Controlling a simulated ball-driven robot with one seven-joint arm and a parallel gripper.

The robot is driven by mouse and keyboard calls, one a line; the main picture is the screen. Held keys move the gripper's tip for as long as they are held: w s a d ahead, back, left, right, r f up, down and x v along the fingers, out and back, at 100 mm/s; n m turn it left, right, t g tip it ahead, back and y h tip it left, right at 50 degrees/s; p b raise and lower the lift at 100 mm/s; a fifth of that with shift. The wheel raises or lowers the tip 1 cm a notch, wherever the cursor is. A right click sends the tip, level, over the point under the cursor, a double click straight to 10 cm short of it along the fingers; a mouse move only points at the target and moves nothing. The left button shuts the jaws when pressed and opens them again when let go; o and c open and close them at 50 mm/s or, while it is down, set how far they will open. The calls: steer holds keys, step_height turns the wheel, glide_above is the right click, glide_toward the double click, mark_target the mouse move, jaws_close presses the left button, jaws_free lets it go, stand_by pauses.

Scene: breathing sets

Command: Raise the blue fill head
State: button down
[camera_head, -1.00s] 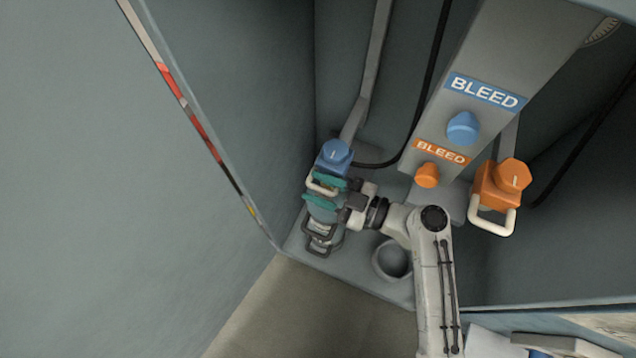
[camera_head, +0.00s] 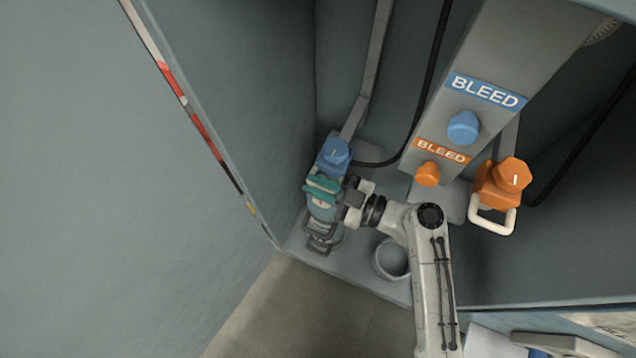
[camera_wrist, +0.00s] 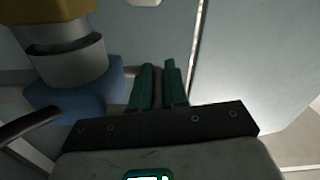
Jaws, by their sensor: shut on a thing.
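The blue fill head (camera_head: 336,152) sits at the upper end of a grey-blue cylinder (camera_head: 322,212) in the left corner of the recess. My gripper (camera_head: 322,187) is shut on the fill head's handle, with its teal fingers close together in front of the head. The fingers hide most of the handle. In the wrist view the fingers (camera_wrist: 157,84) are nearly parallel with a narrow strip between them. The blue head (camera_wrist: 85,103) shows to their left, against a grey collar. I cannot see any gap between head and cylinder.
An orange head (camera_head: 500,182) with a cream handle hangs at the right. A grey panel carries a blue BLEED knob (camera_head: 463,127) and an orange BLEED knob (camera_head: 427,174). An empty round holder (camera_head: 391,259) is right of the cylinder. A black hose (camera_head: 408,140) runs to the blue head. A wall stands close left.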

step_height(320, 180, up, 14)
steer(key=p, duration=0.4)
steer(key=c, duration=1.4)
jaws_free()
steer(key=shift+o, duration=1.3)
steer(key=shift+f, duration=0.2)
steer(key=shift+f, duration=0.15)
